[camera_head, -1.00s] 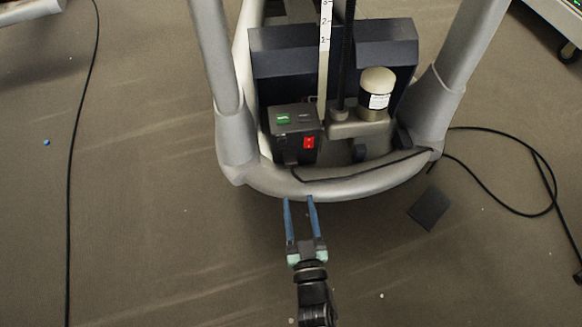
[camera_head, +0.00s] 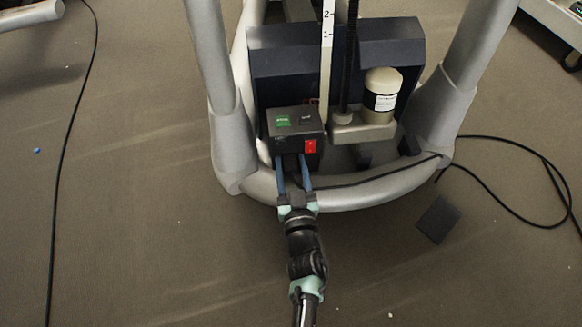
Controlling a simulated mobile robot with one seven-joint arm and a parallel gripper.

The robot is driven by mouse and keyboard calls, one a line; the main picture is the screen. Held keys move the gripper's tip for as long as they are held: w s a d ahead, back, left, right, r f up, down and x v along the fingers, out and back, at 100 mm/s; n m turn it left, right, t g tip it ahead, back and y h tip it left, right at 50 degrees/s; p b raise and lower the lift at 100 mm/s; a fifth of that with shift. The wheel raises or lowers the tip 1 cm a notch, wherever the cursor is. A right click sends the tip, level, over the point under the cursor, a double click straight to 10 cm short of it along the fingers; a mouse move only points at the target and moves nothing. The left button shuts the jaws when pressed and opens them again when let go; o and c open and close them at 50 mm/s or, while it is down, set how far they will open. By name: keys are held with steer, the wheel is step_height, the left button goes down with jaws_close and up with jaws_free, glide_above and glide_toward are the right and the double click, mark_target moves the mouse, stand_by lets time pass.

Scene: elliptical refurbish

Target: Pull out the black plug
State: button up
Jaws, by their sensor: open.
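The black plug shows only as a dark shape (camera_head: 292,170) low on the front of the black control box (camera_head: 296,123), with the green and red switches on it. A black cord (camera_head: 372,178) runs from there along the grey frame tube. My gripper (camera_head: 291,163) reaches over the tube to the lower front of the box. Its two blue fingers are apart, one on each side of the dark plug area. Whether they touch the plug cannot be told.
The grey curved frame tube (camera_head: 370,195) passes under my gripper. A beige cylinder (camera_head: 382,95) stands right of the box, beside a threaded rod and ruler. A dark square (camera_head: 438,220) and loose black cable (camera_head: 545,225) lie on the floor at right.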

jaws_close()
stand_by(1.4)
